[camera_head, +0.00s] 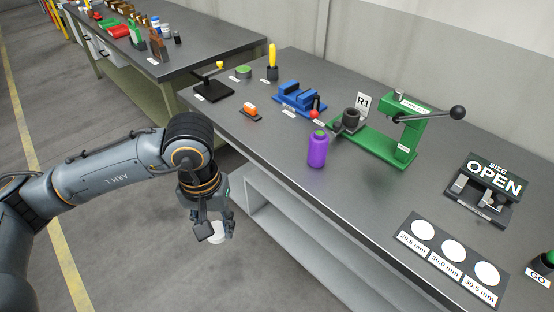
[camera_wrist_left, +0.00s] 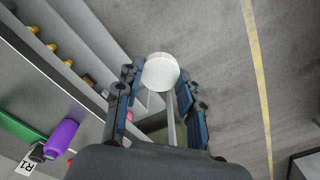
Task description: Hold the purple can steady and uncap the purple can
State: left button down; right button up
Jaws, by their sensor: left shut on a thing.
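The purple can (camera_head: 318,150) stands upright on the dark bench near its front edge, with a green top (camera_head: 320,133) on it. It also shows at the lower left of the left wrist view (camera_wrist_left: 62,137). My left gripper (camera_head: 215,230) is in front of the bench, over the floor, to the left of the can and apart from it. It points down and is shut on a white round piece (camera_wrist_left: 160,72), which shows between the fingertips. My right gripper is not in view.
A green press (camera_head: 405,140) with a lever stands right of the can, and a blue vise (camera_head: 298,98) stands behind it. A card with white discs (camera_head: 452,257) lies at the front right. Bare bench top lies between can and card.

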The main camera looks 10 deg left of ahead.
aim_at(317, 144)
jog(key=i+j+z, duration=0.3)
jog(key=j+z, duration=0.25)
jog(key=j, duration=0.25)
jog(key=i+j+z, duration=0.1)
jog(key=j+z, duration=0.2)
jog(key=j, duration=0.15)
jog(key=j+z, duration=0.25)
jog(key=j, duration=0.25)
jog(key=i, duration=0.05)
